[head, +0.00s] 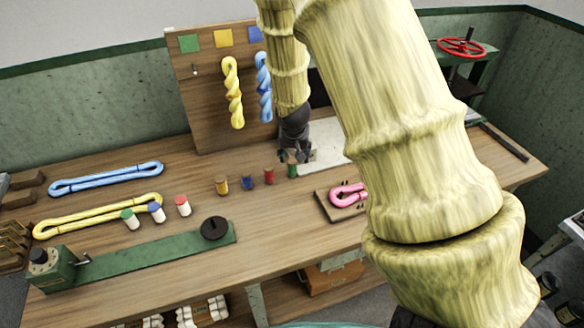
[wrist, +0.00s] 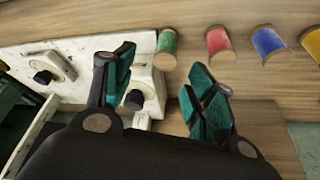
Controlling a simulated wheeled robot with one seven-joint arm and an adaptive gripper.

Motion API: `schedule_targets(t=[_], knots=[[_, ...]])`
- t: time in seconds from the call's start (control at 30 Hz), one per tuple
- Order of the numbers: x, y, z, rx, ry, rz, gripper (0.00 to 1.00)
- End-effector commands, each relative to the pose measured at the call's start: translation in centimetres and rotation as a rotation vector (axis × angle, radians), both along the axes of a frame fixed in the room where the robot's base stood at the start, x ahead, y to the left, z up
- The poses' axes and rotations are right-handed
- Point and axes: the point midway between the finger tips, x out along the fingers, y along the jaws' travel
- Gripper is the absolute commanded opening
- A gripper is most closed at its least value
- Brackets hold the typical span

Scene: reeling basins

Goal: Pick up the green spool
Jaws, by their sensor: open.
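The green spool (head: 292,171) stands upright on the wooden bench, at the right end of a row of coloured spools, partly hidden by my gripper (head: 295,156) in the head view. In the wrist view the green spool (wrist: 167,46) is at the top middle, beyond the fingertips. My gripper (wrist: 161,78) is open and empty, its teal-padded fingers spread wide. The spool lies ahead of the gap between them, not between the pads.
A red spool (head: 269,176), blue spool (head: 247,183) and yellow spool (head: 222,185) stand left of the green one. A pale panel (head: 328,150) lies behind it. A pink skein (head: 347,194) on a board is at the right.

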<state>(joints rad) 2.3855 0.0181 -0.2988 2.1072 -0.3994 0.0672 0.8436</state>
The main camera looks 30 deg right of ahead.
Motion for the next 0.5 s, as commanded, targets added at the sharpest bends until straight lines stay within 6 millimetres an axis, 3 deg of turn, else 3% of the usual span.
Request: schedule_targets(t=[0.3,0.5], knots=[[0.9,-0.6,-2.8,0.0,0.001,0.001,0.55],[1.1,-0.9,-3.5,0.001,0.001,-0.001,0.55]])
